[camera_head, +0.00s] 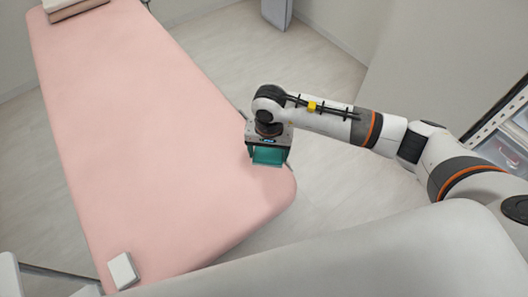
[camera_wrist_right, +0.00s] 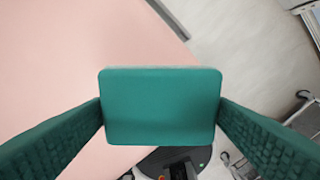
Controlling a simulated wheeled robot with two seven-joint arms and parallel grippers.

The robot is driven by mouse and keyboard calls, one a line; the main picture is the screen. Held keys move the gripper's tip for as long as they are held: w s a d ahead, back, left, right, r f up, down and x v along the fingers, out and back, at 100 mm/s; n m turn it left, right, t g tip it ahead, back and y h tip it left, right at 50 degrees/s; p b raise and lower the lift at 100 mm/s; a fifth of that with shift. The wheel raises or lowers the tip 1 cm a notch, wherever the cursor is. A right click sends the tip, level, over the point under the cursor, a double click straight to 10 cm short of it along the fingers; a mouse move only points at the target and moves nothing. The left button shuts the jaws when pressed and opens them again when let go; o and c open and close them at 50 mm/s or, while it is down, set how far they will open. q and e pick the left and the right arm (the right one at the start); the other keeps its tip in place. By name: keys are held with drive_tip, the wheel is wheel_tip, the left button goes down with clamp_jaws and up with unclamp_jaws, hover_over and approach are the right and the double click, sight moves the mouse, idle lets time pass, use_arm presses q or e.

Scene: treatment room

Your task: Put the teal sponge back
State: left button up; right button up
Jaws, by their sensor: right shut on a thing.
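The teal sponge (camera_head: 269,156) is a rounded rectangular block held in my right gripper (camera_head: 268,160), over the near right corner of the pink treatment table (camera_head: 150,130). In the right wrist view the sponge (camera_wrist_right: 160,106) sits between the two green-padded fingers of the right gripper (camera_wrist_right: 160,112), which touch its left and right sides. I cannot tell whether the sponge touches the table or hangs just above it. My left gripper is not in view.
A white block (camera_head: 123,271) lies at the table's near left end. Folded items (camera_head: 72,8) lie at its far end. A grey bin (camera_head: 277,12) stands on the floor behind. A shelf unit with clear drawers (camera_head: 503,150) is at the right. Most of the table is bare.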

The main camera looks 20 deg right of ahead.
sight(267, 176)
wheel_tip(267, 176, down, 10)
drive_tip(key=shift+a+f, duration=0.1)
idle(0.4)
drive_tip(key=shift+f, duration=0.15)
drive_tip(key=o, duration=0.9)
wheel_tip(267, 176, up, 12)
drive_tip(key=shift+r, duration=0.2)
